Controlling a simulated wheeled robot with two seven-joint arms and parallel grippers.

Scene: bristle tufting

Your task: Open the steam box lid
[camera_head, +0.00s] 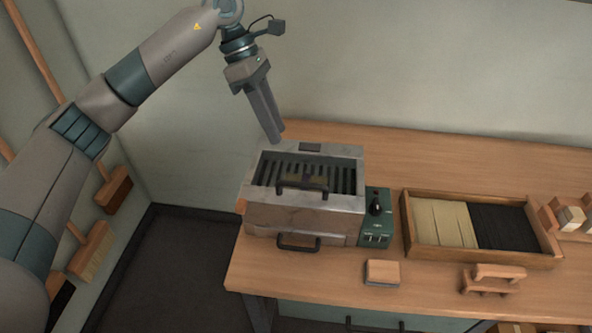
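The steam box (300,215) is a worn grey metal box on the left end of the wooden bench. Its top shows a dark slatted area inside a pale metal frame, with a dark handle (302,187) near the front of it. A second dark handle (298,243) is low on the front face. I cannot tell the lid's exact position. My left gripper (275,134) points down just above the box's back left edge, apart from both handles. Its fingers line up in this view, so their gap is hidden. My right gripper is not in view.
A green control unit (376,218) with a black knob adjoins the box's right side. A wooden tray (430,252) of pale and black bristles lies to the right. A small wooden block (382,273) and a wooden stand (490,278) sit near the front edge. Brushes hang left.

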